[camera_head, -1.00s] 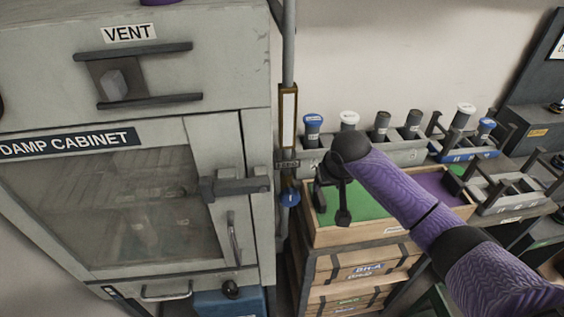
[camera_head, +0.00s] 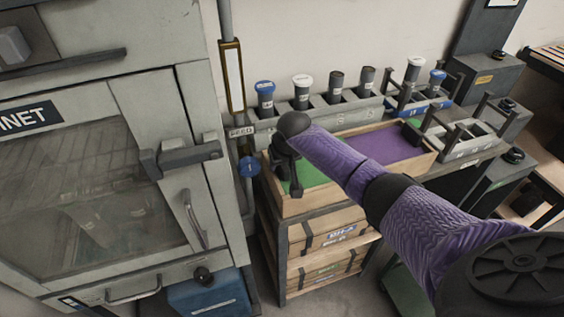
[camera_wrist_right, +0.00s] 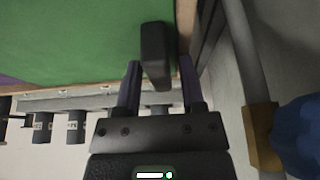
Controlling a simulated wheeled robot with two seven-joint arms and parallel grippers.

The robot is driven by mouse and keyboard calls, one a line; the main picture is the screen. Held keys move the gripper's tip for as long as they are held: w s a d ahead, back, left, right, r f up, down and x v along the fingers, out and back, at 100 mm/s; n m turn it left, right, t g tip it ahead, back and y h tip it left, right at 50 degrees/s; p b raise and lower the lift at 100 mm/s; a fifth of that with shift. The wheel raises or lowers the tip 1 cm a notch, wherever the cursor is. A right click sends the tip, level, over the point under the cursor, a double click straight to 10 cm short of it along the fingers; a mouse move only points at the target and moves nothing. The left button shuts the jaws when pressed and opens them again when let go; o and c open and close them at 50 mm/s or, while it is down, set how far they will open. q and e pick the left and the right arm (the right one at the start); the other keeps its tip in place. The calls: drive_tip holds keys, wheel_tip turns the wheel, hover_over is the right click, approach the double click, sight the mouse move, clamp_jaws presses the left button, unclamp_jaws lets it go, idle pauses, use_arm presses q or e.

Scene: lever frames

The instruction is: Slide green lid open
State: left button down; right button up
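The green lid (camera_head: 312,174) lies inside a wooden box, beside a purple surface (camera_head: 385,146). In the right wrist view the green lid (camera_wrist_right: 70,40) fills the upper left. A black upright handle (camera_wrist_right: 155,50) stands near its edge. My right gripper (camera_head: 290,178) is over the left end of the box. In the wrist view its two fingers (camera_wrist_right: 158,84) are apart, one on each side of the handle, with gaps showing. My forearm hides part of the lid and the purple surface in the head view. My left gripper is not in view.
The damp cabinet (camera_head: 170,100) stands close on the left, with a post and a blue round tag (camera_head: 249,167) between. A grey rack (camera_head: 325,112) of capped tubes runs behind the box. More racks (camera_head: 468,140) stand at the right.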

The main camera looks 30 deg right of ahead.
clamp_jaws()
idle(1.2)
